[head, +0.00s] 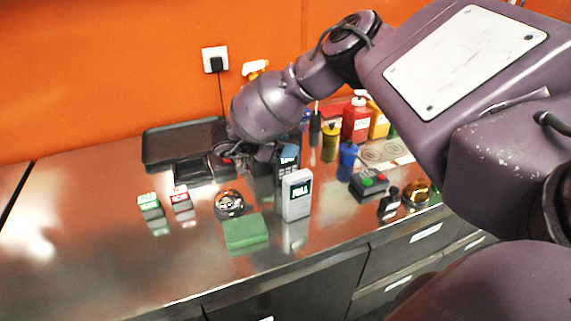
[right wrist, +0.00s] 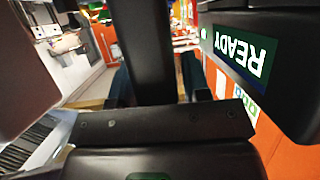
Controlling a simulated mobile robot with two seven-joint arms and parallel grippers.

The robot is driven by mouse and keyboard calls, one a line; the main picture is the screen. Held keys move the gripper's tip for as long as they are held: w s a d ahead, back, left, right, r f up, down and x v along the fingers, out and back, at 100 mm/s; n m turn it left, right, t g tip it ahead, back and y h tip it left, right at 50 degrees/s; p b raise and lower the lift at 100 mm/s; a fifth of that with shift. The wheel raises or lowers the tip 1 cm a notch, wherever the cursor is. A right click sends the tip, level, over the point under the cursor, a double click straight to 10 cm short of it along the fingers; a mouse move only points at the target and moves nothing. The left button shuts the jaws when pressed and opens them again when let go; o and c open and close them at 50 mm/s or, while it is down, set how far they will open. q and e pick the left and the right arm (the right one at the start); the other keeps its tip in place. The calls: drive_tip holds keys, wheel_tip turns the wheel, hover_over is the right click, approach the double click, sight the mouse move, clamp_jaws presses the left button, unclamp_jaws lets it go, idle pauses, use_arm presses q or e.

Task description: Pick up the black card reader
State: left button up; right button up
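A dark upright device with a lit screen, which looks like the black card reader (head: 288,158), stands on the steel counter behind a pale grey device reading FULL. In the right wrist view a black device with a READY screen (right wrist: 245,52) is large and close at the right, outside the fingers; it looks like the same reader. My right gripper (head: 242,156) is low over the counter, just left of the reader, partly hidden by its own wrist. In the right wrist view its fingers (right wrist: 158,82) are apart, with a dark bar across the middle. My left gripper is not in view.
The pale grey FULL device (head: 297,197), a green block (head: 245,232) and a round dark item (head: 229,204) stand in front. A black box with red and green buttons (head: 368,187) and several bottles are right. A dark tray (head: 170,143) lies behind.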

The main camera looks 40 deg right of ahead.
clamp_jaws()
drive_tip(key=shift+r, duration=0.1)
